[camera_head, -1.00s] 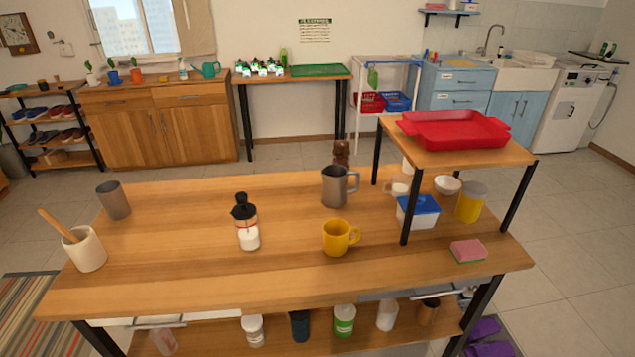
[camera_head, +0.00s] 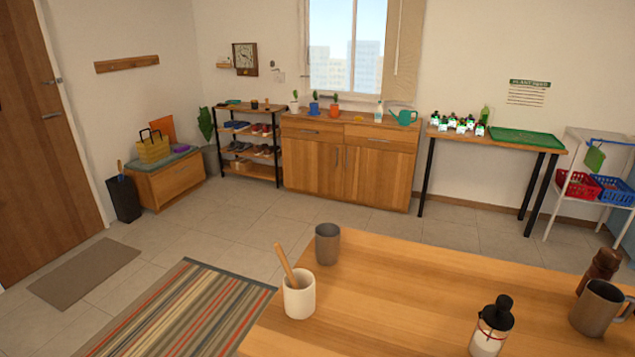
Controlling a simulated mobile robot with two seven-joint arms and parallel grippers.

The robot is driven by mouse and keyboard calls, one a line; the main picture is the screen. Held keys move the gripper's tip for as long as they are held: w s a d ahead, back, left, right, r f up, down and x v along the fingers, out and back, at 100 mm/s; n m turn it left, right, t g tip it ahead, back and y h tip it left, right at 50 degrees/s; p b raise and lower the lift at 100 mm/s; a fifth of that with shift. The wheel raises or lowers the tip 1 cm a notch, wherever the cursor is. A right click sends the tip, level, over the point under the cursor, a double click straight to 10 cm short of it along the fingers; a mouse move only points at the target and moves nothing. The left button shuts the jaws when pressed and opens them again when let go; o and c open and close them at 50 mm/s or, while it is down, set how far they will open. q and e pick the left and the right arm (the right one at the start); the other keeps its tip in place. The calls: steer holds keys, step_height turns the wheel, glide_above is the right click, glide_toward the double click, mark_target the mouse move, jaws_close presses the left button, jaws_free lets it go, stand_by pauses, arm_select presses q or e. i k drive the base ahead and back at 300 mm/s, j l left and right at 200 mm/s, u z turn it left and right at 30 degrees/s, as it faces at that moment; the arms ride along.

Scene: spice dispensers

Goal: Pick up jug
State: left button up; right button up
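A grey metal jug (camera_head: 598,308) with a handle on its right side stands upright on the wooden table (camera_head: 430,285), near the right edge of the head view. Its handle is partly cut off by the picture edge. Neither of my grippers shows in this view.
On the table, a dark pepper mill (camera_head: 600,267) stands behind the jug, and a black-topped dispenser (camera_head: 491,327) stands to its left. A grey cup (camera_head: 327,243) and a white crock (camera_head: 299,297) with a wooden handle stand at the left end. Open floor (camera_head: 225,240) lies left, with a striped rug (camera_head: 190,305).

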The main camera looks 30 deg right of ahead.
mark_target(597, 307)
steer(key=i+j+u, duration=0.5)
steer(key=i+u, duration=0.6)
steer(key=i+l+z, duration=0.1)
steer(key=i+z, duration=0.5)
steer(key=z, duration=0.15)
steer(key=i+j+z, duration=0.1)
steer(key=i+z, duration=0.3)
steer(key=i+j+z, duration=0.2)
steer(key=z, duration=0.15)
steer(key=i+l+z, duration=0.2)
steer(key=i+z, duration=0.55)
steer(key=i, duration=0.15)
steer(key=i+z, duration=0.55)
steer(key=i, duration=0.6)
steer(key=i+j+z, duration=0.15)
steer(key=i, duration=0.55)
steer(key=i+l+z, duration=0.1)
steer(key=i+z, duration=0.3)
steer(key=i+l+z, duration=0.1)
steer(key=z, duration=0.3)
steer(key=i+j+z, duration=0.15)
steer(key=i+z, duration=0.25)
steer(key=i+j+z, duration=0.15)
steer(key=z, duration=0.25)
steer(key=i+l+z, duration=0.15)
steer(key=i+z, duration=0.65)
steer(key=i, duration=0.15)
steer(key=i+j+z, duration=0.15)
steer(key=i+z, duration=0.25)
steer(key=i, duration=0.1)
